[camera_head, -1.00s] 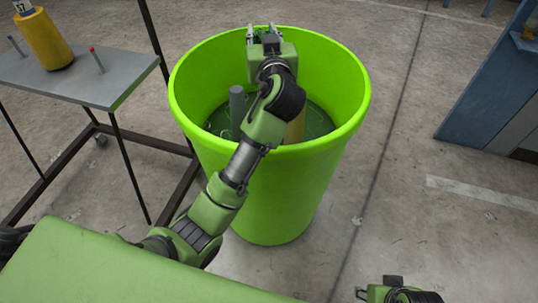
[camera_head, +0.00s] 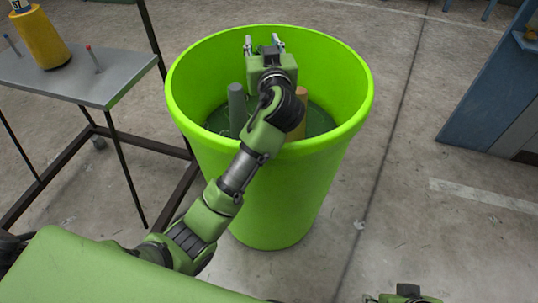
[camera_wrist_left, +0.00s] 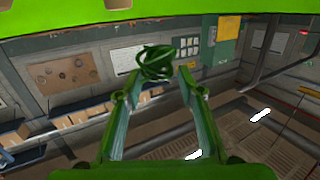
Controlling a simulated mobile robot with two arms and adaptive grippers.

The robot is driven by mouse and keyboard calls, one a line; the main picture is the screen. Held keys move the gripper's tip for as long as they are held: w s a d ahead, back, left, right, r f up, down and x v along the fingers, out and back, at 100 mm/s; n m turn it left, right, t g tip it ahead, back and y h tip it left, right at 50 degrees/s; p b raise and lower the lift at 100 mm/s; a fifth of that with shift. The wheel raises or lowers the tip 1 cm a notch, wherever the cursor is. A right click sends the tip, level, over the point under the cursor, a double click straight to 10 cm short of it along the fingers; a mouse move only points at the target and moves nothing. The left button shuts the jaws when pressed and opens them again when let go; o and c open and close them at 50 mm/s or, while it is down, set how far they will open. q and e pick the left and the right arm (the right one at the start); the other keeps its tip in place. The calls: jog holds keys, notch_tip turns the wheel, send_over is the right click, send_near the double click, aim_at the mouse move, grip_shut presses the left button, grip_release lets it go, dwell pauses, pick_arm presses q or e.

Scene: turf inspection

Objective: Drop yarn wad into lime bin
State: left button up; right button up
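The lime bin (camera_head: 268,205) stands upright on the floor in the head view. My left gripper (camera_head: 263,43) is over the bin's opening, near the far rim, with its fingers apart. The yarn wad (camera_wrist_left: 157,62), a loose dark green tangle, shows in the left wrist view at the ends of my left fingers (camera_wrist_left: 160,78). The fingers look spread, with a gap between the wad and the right-hand finger. I cannot make the wad out in the head view. Only a bit of my right arm shows at the bottom edge.
A grey cylinder (camera_head: 237,105) and a tan cylinder (camera_head: 301,100) stand inside the bin. A grey rack shelf (camera_head: 85,80) with a yellow yarn cone (camera_head: 40,38) is at left. A blue cabinet (camera_head: 490,90) is at right. The floor between is clear.

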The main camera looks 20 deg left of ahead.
dwell(0.3)
pick_arm(q)
jog(key=v, duration=0.7)
jog(key=shift+s+d, duration=0.15)
jog(key=shift+s, duration=0.1)
